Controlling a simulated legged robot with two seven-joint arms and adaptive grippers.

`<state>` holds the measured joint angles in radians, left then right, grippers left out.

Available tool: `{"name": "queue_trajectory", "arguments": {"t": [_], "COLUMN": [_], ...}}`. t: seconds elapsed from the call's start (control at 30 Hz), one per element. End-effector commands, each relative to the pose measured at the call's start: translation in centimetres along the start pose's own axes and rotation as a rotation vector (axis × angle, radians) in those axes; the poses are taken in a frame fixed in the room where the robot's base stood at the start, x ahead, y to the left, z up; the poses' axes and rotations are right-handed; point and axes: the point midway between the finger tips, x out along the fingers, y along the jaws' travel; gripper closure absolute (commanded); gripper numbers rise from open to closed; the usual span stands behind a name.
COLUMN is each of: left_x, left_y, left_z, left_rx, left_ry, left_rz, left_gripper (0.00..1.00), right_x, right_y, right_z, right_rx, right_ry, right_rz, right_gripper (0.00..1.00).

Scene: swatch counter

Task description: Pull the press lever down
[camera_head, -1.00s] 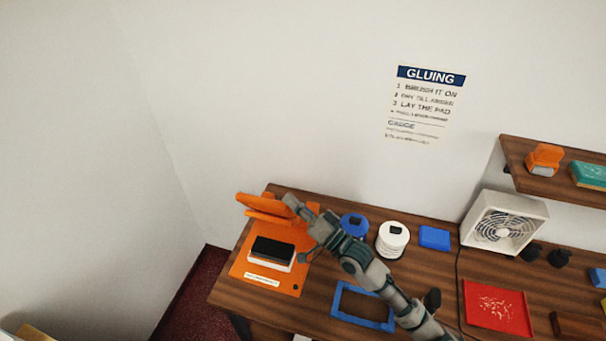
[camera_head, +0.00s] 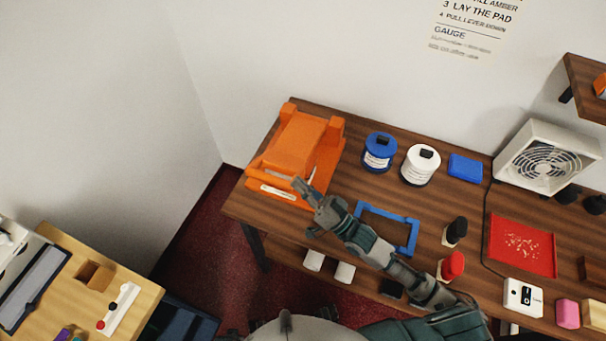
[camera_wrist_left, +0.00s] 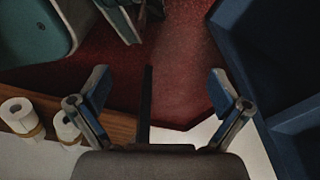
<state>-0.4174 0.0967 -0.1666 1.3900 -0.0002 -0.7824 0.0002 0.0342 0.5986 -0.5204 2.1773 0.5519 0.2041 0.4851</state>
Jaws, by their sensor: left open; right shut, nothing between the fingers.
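The orange press (camera_head: 308,138) stands at the left end of the wooden counter. Its broad orange upper part is lowered over its base and slopes down toward the front. The black pad is hidden under it; a pale strip shows below its front edge. My right gripper (camera_head: 300,186) is shut and empty at the press's front right edge; I cannot tell if it touches the press. My left gripper (camera_wrist_left: 157,88) is open and empty in the left wrist view, over the dark red floor, away from the press. It is not distinguishable in the head view.
A blue jar (camera_head: 378,152), a white jar (camera_head: 420,165) and a blue block (camera_head: 465,168) stand right of the press. A blue frame (camera_head: 410,238) lies near my right forearm. A fan (camera_head: 545,158) and red tray (camera_head: 522,246) are further right. A lighter table (camera_head: 135,275) is at lower left.

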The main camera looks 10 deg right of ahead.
Motion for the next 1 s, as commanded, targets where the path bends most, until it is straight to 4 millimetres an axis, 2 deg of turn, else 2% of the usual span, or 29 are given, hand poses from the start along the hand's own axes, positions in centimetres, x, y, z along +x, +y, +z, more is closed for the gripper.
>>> {"name": "queue_trajectory", "arguments": {"t": [0.23,0.77,0.87,1.0], "left_x": [-1.1,-1.3,-1.3,-1.3], "left_y": [-0.1,-0.1,-0.1,0.0], "left_z": [-1.4,-1.6,-1.5,-1.5], "left_rx": [-0.002,-0.002,-0.002,-0.002], "left_ry": [0.008,0.009,0.009,0.009], "left_rz": [-0.001,0.0,0.0,0.0], "left_gripper": [0.0,0.0,0.0,0.0], "right_x": [-0.6,-0.8,-1.7,-4.4], "right_y": [0.3,0.3,0.3,0.4], "right_z": [1.1,1.2,1.2,1.3], "right_rx": [0.001,0.0,0.0,-0.001], "right_ry": [-0.001,0.0,-0.002,-0.005], "right_rz": [0.001,0.001,0.002,0.004], "right_gripper": [1.0,1.0,1.0,1.0]}}
